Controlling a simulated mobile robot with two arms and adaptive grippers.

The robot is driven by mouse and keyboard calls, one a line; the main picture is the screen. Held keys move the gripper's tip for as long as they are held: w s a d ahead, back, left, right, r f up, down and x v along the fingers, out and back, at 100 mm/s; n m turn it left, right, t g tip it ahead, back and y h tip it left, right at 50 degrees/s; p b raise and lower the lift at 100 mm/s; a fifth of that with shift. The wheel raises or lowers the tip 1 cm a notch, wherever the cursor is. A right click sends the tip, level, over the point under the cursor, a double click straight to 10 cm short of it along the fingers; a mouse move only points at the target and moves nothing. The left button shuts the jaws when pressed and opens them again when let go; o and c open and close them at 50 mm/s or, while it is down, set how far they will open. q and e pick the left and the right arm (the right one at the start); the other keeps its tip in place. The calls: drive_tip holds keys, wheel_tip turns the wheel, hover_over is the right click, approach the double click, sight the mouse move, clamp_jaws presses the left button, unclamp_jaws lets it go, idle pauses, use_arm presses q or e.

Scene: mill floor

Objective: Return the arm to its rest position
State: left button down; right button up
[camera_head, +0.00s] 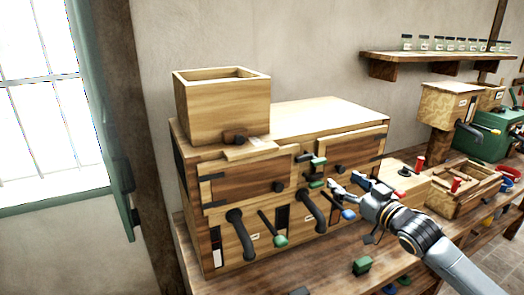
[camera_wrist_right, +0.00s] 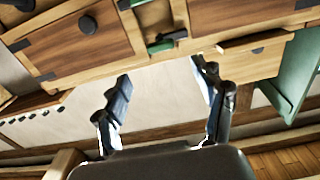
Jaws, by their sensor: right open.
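My right arm comes in from the lower right in the head view. Its gripper (camera_head: 347,187) is open and empty, close in front of the wooden cabinet (camera_head: 318,238). In the right wrist view the two fingers of the gripper (camera_wrist_right: 160,76) stand apart with nothing between them. A green-ended lever (camera_wrist_right: 161,46) on the cabinet front shows beyond the fingertips, apart from them as far as I can tell. My left arm and gripper are not in view.
A wooden hopper (camera_head: 222,108) stands on the cabinet. Dark curved handles (camera_head: 240,235) and a green-knobbed lever (camera_head: 280,241) stick out from its front near my gripper. A wooden crate (camera_head: 462,204) stands right of it. A green block (camera_head: 362,265) lies on the bench. A shelf (camera_head: 425,58) holds several jars.

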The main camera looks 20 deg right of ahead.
drive_tip(key=shift+f, duration=0.1)
